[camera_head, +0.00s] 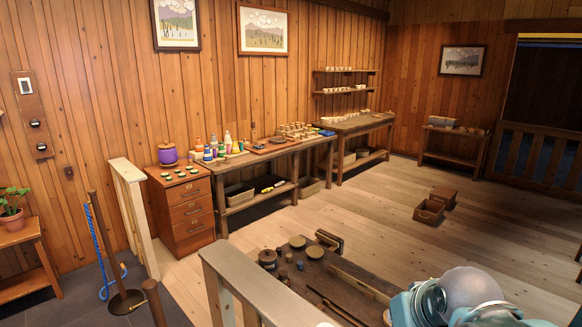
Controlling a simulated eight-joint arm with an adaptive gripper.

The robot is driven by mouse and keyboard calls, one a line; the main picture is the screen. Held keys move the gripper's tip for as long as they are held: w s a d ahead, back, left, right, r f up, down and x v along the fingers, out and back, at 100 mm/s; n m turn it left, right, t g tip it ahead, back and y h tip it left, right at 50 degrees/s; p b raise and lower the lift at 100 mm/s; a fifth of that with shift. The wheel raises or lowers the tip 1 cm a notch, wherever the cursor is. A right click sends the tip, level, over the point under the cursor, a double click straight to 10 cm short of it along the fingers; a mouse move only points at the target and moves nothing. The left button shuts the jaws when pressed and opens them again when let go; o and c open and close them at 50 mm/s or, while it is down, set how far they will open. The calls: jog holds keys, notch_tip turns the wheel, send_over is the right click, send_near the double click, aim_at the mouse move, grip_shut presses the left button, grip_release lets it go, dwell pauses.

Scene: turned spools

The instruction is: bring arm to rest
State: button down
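Part of my own arm (455,302), pale teal with grey rounded joints, shows at the bottom right corner of the head view. It is cut off by the lower edge. My gripper's fingers do not show, so I cannot see whether it is open, shut or holding anything. The arm part appears in front of the right end of a low dark wooden bench (345,290).
The bench bears several small wooden pieces. A pale rail (245,285) stands left of it. A workbench (265,172) with spools and a drawer cabinet (183,212) line the wall. Wooden boxes (429,211) sit on the otherwise open floor (350,205).

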jog(key=shift+s+a+f, duration=0.25)
jog(key=shift+s+f, duration=0.1)
jog(key=shift+s, duration=0.4)
jog(key=shift+s+a+f, duration=0.2)
jog(key=shift+s+f, duration=0.1)
jog(key=shift+s, duration=0.45)
jog(key=shift+s+a+f, duration=0.25)
jog(key=shift+s+f, duration=0.1)
jog(key=shift+s, duration=0.4)
jog(key=shift+f, duration=0.1)
notch_tip(320, 180, down, 13)
jog(key=b, duration=1.3)
